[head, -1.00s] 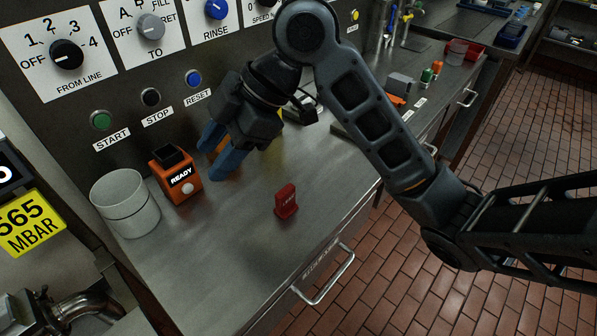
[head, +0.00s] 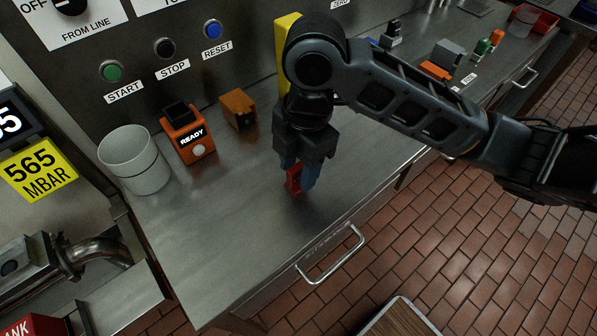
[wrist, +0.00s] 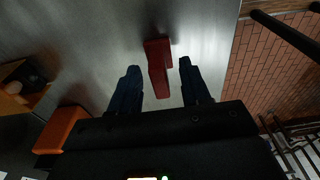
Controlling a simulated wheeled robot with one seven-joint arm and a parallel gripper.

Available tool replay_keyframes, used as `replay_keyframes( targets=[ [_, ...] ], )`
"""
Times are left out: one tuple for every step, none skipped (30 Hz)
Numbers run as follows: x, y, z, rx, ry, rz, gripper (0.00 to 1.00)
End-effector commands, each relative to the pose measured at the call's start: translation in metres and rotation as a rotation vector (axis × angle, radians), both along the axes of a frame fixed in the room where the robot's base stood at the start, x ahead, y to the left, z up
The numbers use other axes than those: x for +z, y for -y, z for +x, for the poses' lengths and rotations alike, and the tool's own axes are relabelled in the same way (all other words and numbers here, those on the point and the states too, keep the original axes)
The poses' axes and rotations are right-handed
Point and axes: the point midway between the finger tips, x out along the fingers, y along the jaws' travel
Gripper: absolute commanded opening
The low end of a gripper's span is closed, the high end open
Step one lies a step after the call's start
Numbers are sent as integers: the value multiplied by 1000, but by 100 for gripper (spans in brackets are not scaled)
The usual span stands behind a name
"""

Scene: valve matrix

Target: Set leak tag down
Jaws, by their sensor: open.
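The red leak tag (head: 293,181) stands on the steel bench top, near its front edge. My gripper (head: 300,178) is lowered over it in the head view, fingers pointing down, partly hiding the tag. In the wrist view the tag (wrist: 158,66) stands between the two blue fingers of my gripper (wrist: 160,82), with a gap on each side. My gripper is open and not clamped on the tag. Any lettering on the tag is hidden from view now.
An orange READY device (head: 189,138) and a grey-white cup (head: 135,160) stand to the left. An orange-brown block (head: 238,110) and a yellow upright piece (head: 286,50) are behind my gripper. The bench's front left (head: 230,225) is clear. A drawer handle (head: 332,257) juts out at the front.

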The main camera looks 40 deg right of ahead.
Motion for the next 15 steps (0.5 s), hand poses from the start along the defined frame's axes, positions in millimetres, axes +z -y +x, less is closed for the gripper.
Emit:
replay_keyframes(
  targets=[
    [-7, -1, 0, -2, -1, 1, 47],
    [-9, -2, 0, -1, -1, 1, 47],
    [-13, -2, 0, 0, -1, 1, 47],
    [-15, -2, 0, 1, 0, 1, 47],
    [-16, -3, 0, 1, 1, 1, 47],
    [-17, -3, 0, 1, 1, 0, 47],
    [-18, -3, 0, 1, 2, 0, 47],
    [-18, -3, 0, 1, 2, 0, 47],
    [-18, -3, 0, 1, 2, 0, 47],
    [-18, -3, 0, 1, 2, 0, 47],
    [-18, -3, 0, 1, 2, 0, 47],
    [-18, -3, 0, 1, 2, 1, 47],
    [-18, -3, 0, 1, 2, 1, 44],
    [-18, -3, 0, 1, 2, 1, 41],
    [-18, -3, 0, 1, 2, 1, 37]
  ],
)
